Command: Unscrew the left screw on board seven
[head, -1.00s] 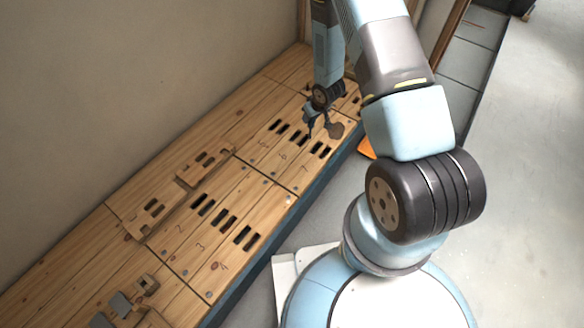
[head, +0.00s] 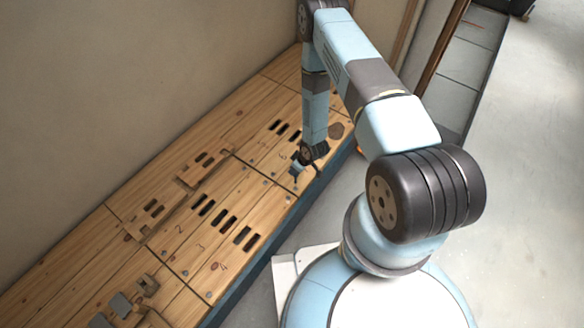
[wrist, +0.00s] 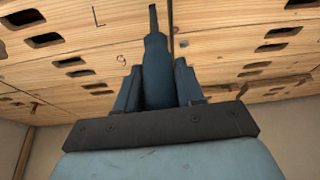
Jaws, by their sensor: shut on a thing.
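My gripper (wrist: 158,100) is shut on a dark blue screwdriver-like tool (wrist: 156,60), whose thin shaft points at the boards. In the head view my gripper (head: 298,165) is low over the left end of board seven (head: 308,178), near the front edge. In the wrist view board seven (wrist: 125,15) bears an upside-down 7, and the tool tip lies over it, just beside the seam between board groups. The left screw of board seven is not clearly visible. I cannot tell whether the tip touches it.
Boards two, three and four (head: 215,245) lie flat on the near side of the seam. A loose slotted board (head: 203,160) sits raised toward the wall. Wooden blocks and grey parts (head: 122,305) lie at lower left. The wall (head: 110,90) bounds the bench behind.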

